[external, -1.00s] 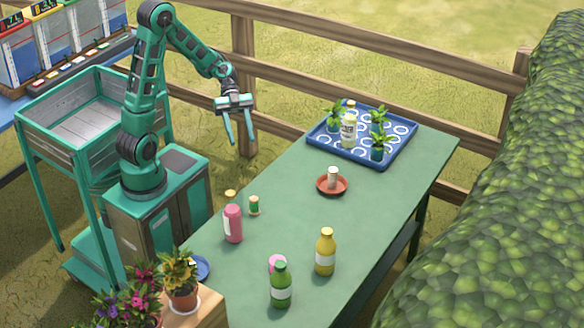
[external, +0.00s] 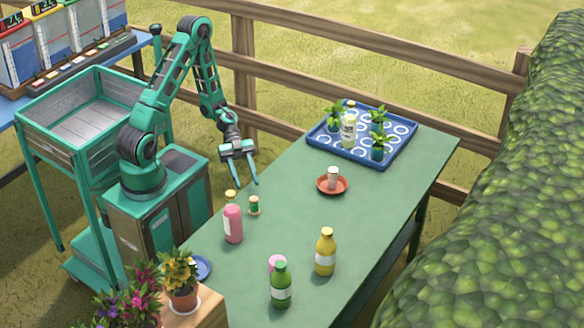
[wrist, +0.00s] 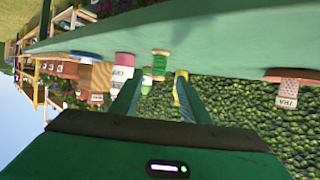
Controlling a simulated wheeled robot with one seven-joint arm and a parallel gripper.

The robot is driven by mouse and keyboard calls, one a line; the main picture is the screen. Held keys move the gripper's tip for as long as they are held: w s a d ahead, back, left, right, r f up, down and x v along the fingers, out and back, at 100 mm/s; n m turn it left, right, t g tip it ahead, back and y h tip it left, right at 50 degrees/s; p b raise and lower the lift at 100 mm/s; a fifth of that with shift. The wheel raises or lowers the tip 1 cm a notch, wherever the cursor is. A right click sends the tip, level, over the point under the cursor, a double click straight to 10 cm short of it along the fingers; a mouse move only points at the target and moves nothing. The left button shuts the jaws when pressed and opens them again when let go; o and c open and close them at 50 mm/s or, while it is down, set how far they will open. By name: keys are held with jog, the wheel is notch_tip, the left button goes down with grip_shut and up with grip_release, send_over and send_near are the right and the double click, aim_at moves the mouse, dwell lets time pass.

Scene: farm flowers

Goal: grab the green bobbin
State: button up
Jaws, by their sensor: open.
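The green bobbin (external: 254,206), a small green spool with wooden ends, stands on the green table just right of the pink bottle. It also shows in the wrist view (wrist: 160,65), seen upside down, a little ahead of the fingertips and roughly centred between them. My gripper (external: 250,185) is open and empty, pointing down above the table's left edge, just above and behind the bobbin in the external view. Its two fingers also show in the wrist view (wrist: 157,84), apart from each other and not touching the bobbin.
The pink bottle (external: 233,223) stands close left of the bobbin. A terracotta dish (external: 321,187) holds a pale cylinder. A blue tray (external: 398,147) with plants is at the back.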

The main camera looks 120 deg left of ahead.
aim_at(254, 207)
jog(key=shift+w+d+f, duration=0.1)
jog(key=shift+f, duration=0.3)
jog(key=x, duration=1)
jog(key=shift+w+d, duration=0.2)
jog(key=shift+w, duration=0.1)
grip_shut()
